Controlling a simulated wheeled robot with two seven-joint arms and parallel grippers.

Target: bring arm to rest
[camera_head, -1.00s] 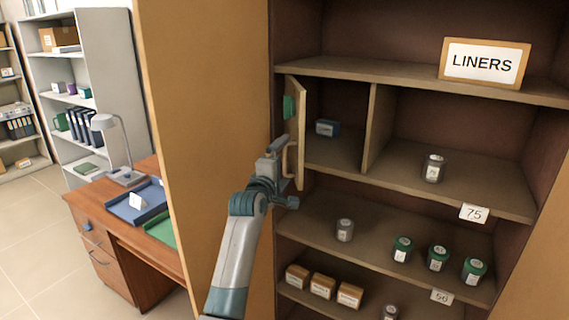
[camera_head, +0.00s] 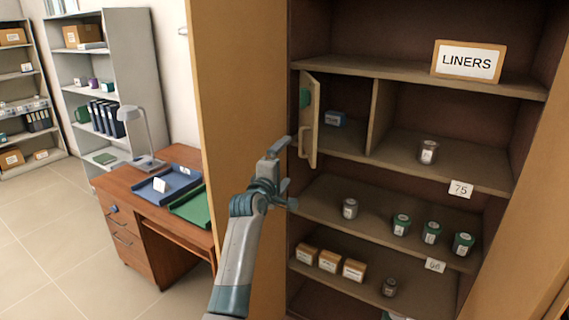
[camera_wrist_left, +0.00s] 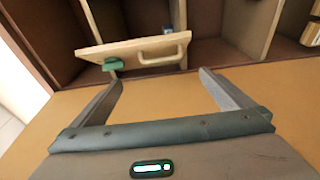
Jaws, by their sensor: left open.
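My left gripper (camera_head: 283,167) is open and empty in front of the cabinet, just left of a small wooden door. Its two fingers also show spread apart in the left wrist view (camera_wrist_left: 160,80). The small door (camera_head: 309,118) stands swung open at the left of the upper compartment. It has a handle (camera_wrist_left: 163,54) and a green piece (camera_wrist_left: 113,64) on it. The handle lies beyond the fingertips in the wrist view, apart from them. My right gripper is not in view.
A LINERS sign (camera_head: 469,61) stands above. A wooden desk (camera_head: 125,180) with trays and a lamp is at left. The floor (camera_head: 45,225) left of it is clear.

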